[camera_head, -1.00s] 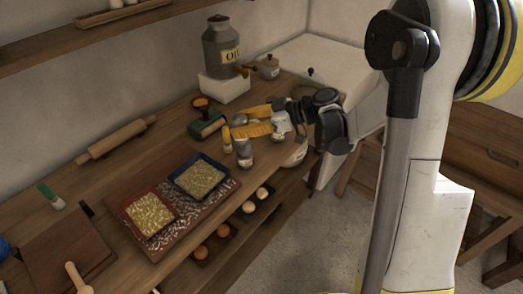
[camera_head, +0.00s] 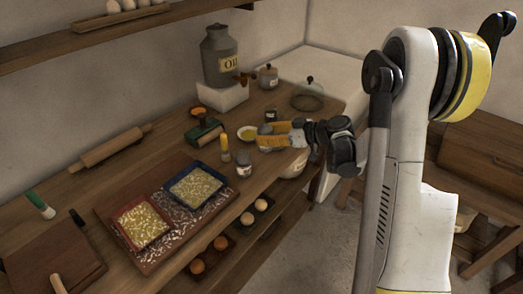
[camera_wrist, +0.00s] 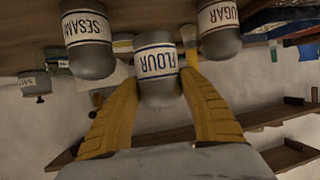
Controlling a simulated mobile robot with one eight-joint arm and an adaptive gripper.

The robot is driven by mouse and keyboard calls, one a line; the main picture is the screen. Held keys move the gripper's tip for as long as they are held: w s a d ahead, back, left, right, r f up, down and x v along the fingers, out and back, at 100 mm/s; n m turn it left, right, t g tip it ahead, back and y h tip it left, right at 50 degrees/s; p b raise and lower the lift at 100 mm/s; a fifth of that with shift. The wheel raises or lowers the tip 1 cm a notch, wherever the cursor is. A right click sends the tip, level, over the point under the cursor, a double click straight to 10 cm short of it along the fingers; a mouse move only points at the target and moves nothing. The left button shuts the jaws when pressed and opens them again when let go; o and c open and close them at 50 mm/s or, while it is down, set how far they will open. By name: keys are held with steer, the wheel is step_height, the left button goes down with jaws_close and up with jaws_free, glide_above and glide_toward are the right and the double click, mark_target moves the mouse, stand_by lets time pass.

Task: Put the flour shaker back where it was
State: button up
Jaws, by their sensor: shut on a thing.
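The flour shaker (camera_wrist: 157,68) is a grey jar with a white FLOUR label. In the wrist view, which shows things upside down, it sits between the yellow fingers of my gripper (camera_wrist: 160,92), which is shut on it. In the head view my gripper (camera_head: 268,137) reaches in from the right, over the counter's right part. There the shaker is mostly hidden by the fingers, and I cannot tell whether it touches the counter. A SESAME shaker (camera_wrist: 88,38) and a SUGAR shaker (camera_wrist: 219,30) stand on either side of it in the wrist view.
On the counter (camera_head: 120,178), a grey-lidded shaker (camera_head: 244,165) and a yellow-topped item (camera_head: 225,148) are near my gripper.

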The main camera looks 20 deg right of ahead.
steer(key=shift+x, duration=0.85)
steer(key=shift+s+f+b, duration=0.15)
steer(key=shift+f+b, duration=1)
steer(key=shift+f, duration=0.95)
steer(key=shift+f, duration=0.2)
steer(key=o, duration=0.9)
steer(key=shift+r, duration=0.1)
